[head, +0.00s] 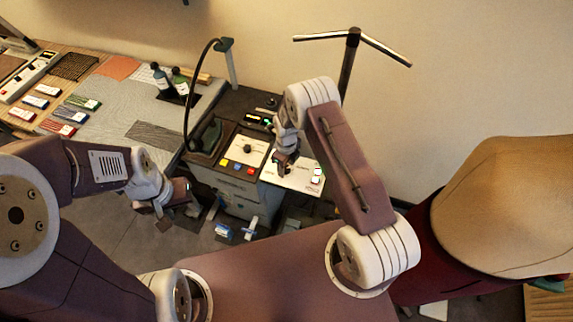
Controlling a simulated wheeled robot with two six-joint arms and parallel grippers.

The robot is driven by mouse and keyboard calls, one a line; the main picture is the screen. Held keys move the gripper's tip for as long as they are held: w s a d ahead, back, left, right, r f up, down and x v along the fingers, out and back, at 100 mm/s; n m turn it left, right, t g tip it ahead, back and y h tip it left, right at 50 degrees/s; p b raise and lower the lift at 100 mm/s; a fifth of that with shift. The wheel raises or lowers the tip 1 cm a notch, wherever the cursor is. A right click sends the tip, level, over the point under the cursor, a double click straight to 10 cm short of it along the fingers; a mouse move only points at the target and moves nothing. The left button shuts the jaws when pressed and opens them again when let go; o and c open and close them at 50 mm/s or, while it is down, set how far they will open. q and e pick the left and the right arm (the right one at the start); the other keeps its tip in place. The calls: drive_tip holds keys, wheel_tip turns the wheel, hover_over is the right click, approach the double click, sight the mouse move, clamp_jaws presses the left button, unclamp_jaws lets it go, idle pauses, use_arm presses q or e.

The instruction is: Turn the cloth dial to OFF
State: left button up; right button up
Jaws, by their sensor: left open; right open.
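A machine (240,190) stands in the middle of the head view. Its top has a white panel with a small dark round dial (248,148) on it. The lettering around the dial is too small to read, so I cannot tell its setting or whether it is the cloth dial. My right gripper (285,163) is open, pointing down just right of the dial panel, over a white surface. It looks apart from the dial. My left gripper (178,212) is open and empty, low at the left of the machine, away from the dial.
Red, yellow and blue buttons (237,166) line the front of the panel. A steam iron (207,135) and a curved black hose (188,100) are to its left. Bottles (161,80) and small packets (82,102) lie on the left table. A dress form (505,205) stands at the right.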

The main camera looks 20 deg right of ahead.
clamp_jaws()
